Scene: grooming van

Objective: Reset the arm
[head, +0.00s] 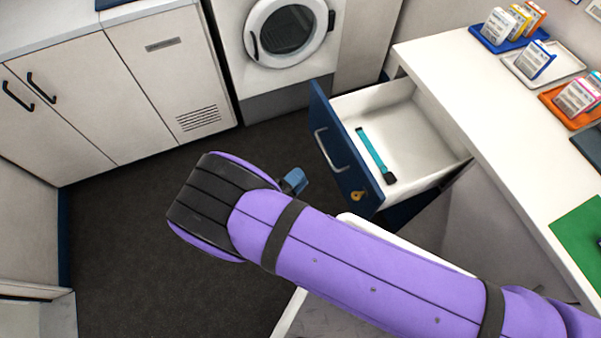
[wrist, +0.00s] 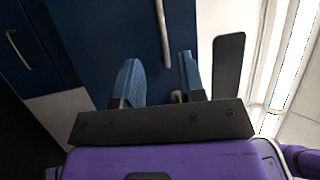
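My purple arm reaches across the lower middle of the head view, with its dark elbow or wrist joint at the left. My gripper (head: 293,181) shows only as a small blue tip beyond the arm, left of the open drawer. In the wrist view, the two blue fingers of my gripper (wrist: 160,78) stand apart with nothing visible held between them. A blue drawer front with a pale handle (wrist: 162,35) is beyond the fingers. A small brass piece (wrist: 180,97) shows by the right finger.
The open drawer (head: 413,125) juts out from the white counter (head: 480,88) and holds a teal, dark-ended tool (head: 375,155). A brass key-like piece (head: 357,196) is on its front. A washing machine (head: 287,32) and cabinets (head: 65,100) stand behind. Dark floor (head: 130,225) is clear at left.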

